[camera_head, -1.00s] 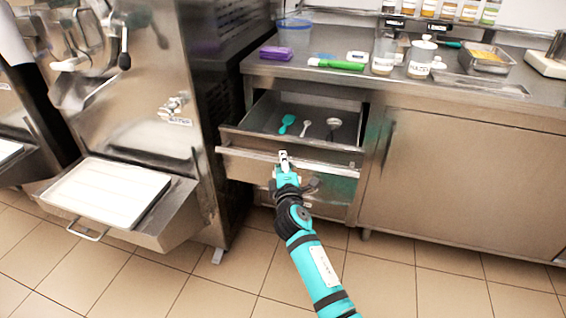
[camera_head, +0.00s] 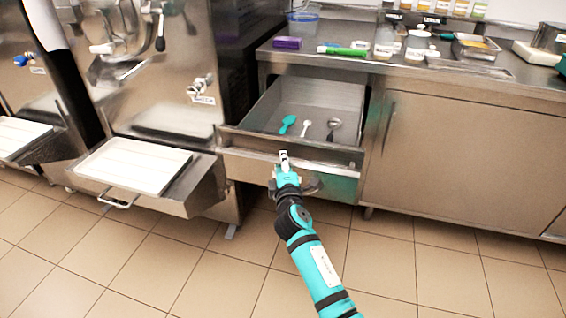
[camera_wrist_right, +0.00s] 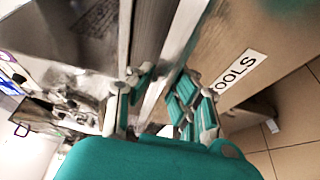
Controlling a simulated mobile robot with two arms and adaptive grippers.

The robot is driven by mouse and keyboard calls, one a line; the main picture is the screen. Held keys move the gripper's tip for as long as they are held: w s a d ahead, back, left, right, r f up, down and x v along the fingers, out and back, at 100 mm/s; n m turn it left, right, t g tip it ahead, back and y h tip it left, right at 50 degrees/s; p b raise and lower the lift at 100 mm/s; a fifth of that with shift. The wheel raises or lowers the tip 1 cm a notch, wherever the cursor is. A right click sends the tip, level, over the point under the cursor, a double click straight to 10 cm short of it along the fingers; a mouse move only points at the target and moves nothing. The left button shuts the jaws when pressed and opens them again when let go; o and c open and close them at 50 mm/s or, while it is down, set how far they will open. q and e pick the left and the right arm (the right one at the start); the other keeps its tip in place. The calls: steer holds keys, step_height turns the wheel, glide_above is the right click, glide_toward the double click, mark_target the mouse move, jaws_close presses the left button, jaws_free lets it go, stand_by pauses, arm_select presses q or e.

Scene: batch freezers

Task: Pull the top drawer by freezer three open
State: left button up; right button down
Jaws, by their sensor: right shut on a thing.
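The top drawer (camera_head: 245,134) by the freezer is pulled well out of the steel counter. Its tray holds a teal scoop (camera_head: 287,124), a white spoon (camera_head: 304,129) and a metal spoon (camera_head: 333,126). My right gripper (camera_head: 284,160) is at the middle of the drawer's front edge. In the right wrist view the right gripper (camera_wrist_right: 152,98) has its fingers on both sides of the drawer's front rim, shut on it. A "TOOLS" label (camera_wrist_right: 236,70) shows close beside the fingers. My left gripper is not in view.
A freezer (camera_head: 165,60) with a protruding white tray (camera_head: 133,167) stands just left of the drawer. The counter top (camera_head: 400,68) carries a purple box (camera_head: 287,43), a green item and jars. Tiled floor (camera_head: 210,270) in front is clear.

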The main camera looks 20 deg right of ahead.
steer(key=shift+r, duration=0.1)
steer(key=c, duration=1.3)
jaws_free()
steer(key=shift+o, duration=0.5)
steer(key=shift+s, duration=0.1)
steer(key=v, duration=1.1)
steer(key=shift+s, duration=0.4)
